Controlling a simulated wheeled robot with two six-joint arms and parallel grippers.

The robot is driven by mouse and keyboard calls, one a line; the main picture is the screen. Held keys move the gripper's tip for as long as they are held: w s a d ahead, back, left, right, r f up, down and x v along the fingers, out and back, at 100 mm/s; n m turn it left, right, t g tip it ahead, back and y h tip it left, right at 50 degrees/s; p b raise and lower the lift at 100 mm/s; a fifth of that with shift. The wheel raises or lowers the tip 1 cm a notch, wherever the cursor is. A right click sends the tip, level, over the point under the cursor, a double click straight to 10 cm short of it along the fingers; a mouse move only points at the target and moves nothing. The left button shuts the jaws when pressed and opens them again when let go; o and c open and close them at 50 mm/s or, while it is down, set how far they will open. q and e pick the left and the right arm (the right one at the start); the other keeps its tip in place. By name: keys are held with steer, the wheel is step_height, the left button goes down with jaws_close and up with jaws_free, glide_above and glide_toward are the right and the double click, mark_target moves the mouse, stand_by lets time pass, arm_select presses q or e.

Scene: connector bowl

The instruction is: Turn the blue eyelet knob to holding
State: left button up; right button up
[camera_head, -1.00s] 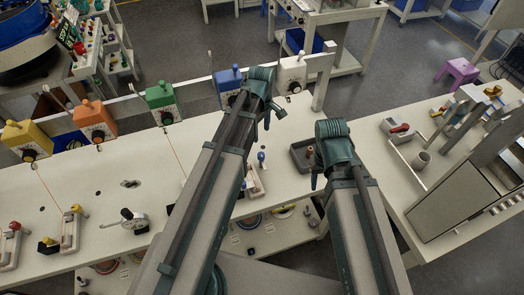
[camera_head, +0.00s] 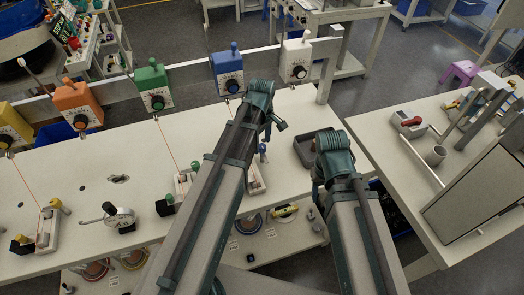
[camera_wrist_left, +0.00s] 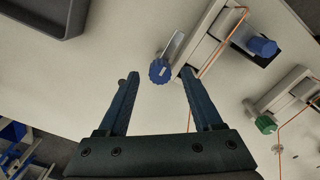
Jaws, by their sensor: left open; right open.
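The blue eyelet knob (camera_wrist_left: 159,71) is a round ridged knob with a pale mark, at the end of a metal fixture in the left wrist view. It also shows as a small blue top (camera_head: 262,148) beside my left arm in the head view. My left gripper (camera_wrist_left: 160,76) is open, with the knob seen between its fingertips; I cannot tell whether either finger touches it.
A grey tray (camera_head: 303,152) lies right of the knob. Blue (camera_head: 227,72) and white (camera_head: 296,60) dial boxes line the back rail.

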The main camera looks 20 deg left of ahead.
arm_select(q)
steer(key=shift+f+b, duration=0.35)
steer(key=shift+f, duration=0.35)
jaws_close()
